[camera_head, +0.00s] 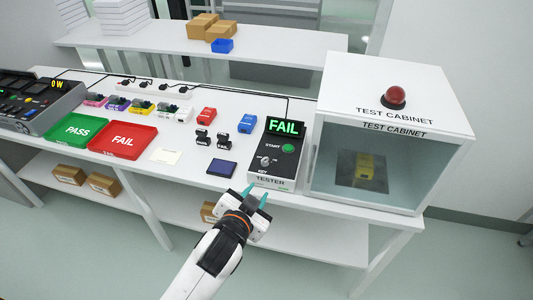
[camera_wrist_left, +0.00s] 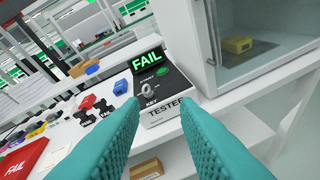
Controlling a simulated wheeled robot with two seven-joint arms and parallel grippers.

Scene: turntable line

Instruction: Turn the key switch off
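The key switch (camera_head: 265,161) is a small silver knob on the sloped face of the black and white tester (camera_head: 284,181), beside the word KEY. It also shows in the left wrist view (camera_wrist_left: 148,88), below the green START button (camera_wrist_left: 162,71). The tester's display (camera_head: 286,126) reads FAIL in green. My left gripper (camera_head: 256,191) has teal fingers that are apart with nothing between them. It is in front of the tester's near edge, apart from the switch. In the left wrist view the open fingers (camera_wrist_left: 157,117) frame the tester. My right gripper is in neither view.
The test cabinet (camera_head: 391,131) stands right of the tester, with a red dome (camera_head: 394,97) on top and a yellow item (camera_head: 364,166) inside. Left of the tester lie black stamps, a dark blue pad (camera_head: 221,168), a red FAIL tray (camera_head: 122,140) and a green PASS tray (camera_head: 76,130).

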